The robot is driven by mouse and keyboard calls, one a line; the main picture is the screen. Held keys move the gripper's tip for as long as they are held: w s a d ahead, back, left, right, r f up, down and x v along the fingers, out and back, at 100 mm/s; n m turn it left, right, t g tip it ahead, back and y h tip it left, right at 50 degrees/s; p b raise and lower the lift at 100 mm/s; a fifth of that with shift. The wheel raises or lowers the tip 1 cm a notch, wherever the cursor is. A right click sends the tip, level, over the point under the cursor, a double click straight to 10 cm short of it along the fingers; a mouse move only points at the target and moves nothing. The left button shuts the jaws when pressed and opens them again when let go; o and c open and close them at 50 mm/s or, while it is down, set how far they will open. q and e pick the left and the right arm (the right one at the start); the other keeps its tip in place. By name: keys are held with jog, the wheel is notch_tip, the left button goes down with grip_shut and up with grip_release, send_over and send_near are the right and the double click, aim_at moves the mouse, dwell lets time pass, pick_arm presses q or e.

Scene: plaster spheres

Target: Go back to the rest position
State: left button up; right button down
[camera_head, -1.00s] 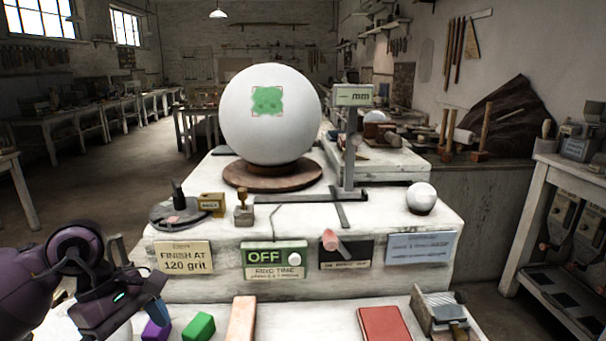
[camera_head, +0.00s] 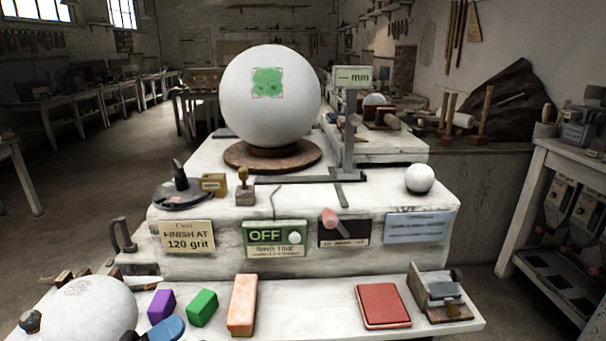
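Neither of my grippers shows in the head view now. A large white plaster sphere (camera_head: 240,110) with a green patch (camera_head: 267,82) sits on a round brown turntable (camera_head: 240,160) on the white bench. A second, rough white sphere (camera_head: 90,310) is at the lower left, cut off by the frame's bottom edge. A small white ball (camera_head: 419,179) sits at the bench's right.
Purple (camera_head: 161,307), green (camera_head: 202,308) and orange (camera_head: 242,305) blocks, a blue oval piece (camera_head: 166,329) and a red pad (camera_head: 383,306) lie on the front shelf. A gauge (camera_head: 352,77) stands beside the large sphere. The shelf between the orange block and red pad is clear.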

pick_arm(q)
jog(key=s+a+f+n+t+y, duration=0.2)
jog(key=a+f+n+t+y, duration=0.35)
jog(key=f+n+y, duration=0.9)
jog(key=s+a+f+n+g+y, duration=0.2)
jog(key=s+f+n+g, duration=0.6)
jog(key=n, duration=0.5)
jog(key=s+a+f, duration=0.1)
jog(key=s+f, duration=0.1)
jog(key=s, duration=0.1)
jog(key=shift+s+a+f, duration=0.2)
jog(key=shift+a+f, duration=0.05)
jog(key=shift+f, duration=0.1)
